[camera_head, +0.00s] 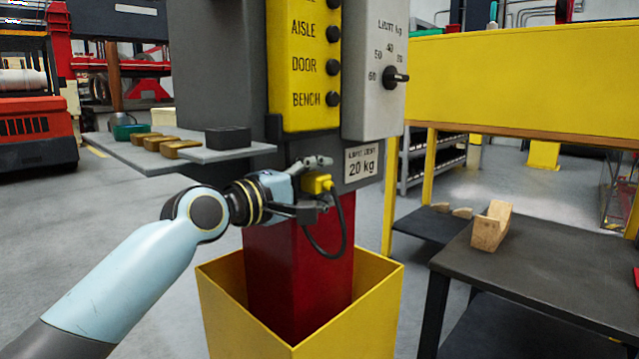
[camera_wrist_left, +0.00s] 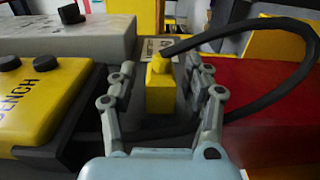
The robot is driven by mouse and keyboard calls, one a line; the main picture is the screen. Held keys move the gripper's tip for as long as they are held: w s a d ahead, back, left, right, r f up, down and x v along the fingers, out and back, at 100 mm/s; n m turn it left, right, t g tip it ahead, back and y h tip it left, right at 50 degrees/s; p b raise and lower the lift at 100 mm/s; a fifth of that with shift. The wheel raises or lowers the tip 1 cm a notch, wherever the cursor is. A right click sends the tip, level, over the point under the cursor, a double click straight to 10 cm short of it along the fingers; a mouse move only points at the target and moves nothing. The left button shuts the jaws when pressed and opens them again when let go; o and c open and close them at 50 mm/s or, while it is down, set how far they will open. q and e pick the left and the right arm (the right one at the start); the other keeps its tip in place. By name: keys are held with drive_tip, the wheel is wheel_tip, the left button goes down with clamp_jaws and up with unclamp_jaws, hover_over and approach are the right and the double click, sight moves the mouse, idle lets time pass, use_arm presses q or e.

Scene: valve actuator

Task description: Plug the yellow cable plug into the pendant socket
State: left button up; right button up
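The yellow cable plug (camera_head: 317,183) is at the lower end of the grey pendant housing, above the red column. A black cable (camera_head: 343,235) loops down from it. My left gripper (camera_head: 316,184) has one finger above the plug and one below, with gaps. In the left wrist view the plug (camera_wrist_left: 160,85) stands between the two spread fingers (camera_wrist_left: 167,70), apparently touching neither. The pendant has a yellow button panel (camera_head: 301,60) marked AISLE, DOOR and BENCH. The socket is not visible; I cannot tell whether the plug is seated. My right gripper is not in view.
A yellow open-topped bin (camera_head: 350,330) surrounds the red column (camera_head: 290,280). A grey shelf (camera_head: 205,152) with small blocks is left of the pendant, above my arm. A dark table (camera_head: 540,265) with a wooden block (camera_head: 491,226) stands at right.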

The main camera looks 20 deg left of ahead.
use_arm(q)
drive_tip(key=shift+s, duration=0.1)
drive_tip(key=v, duration=1.2)
idle(0.4)
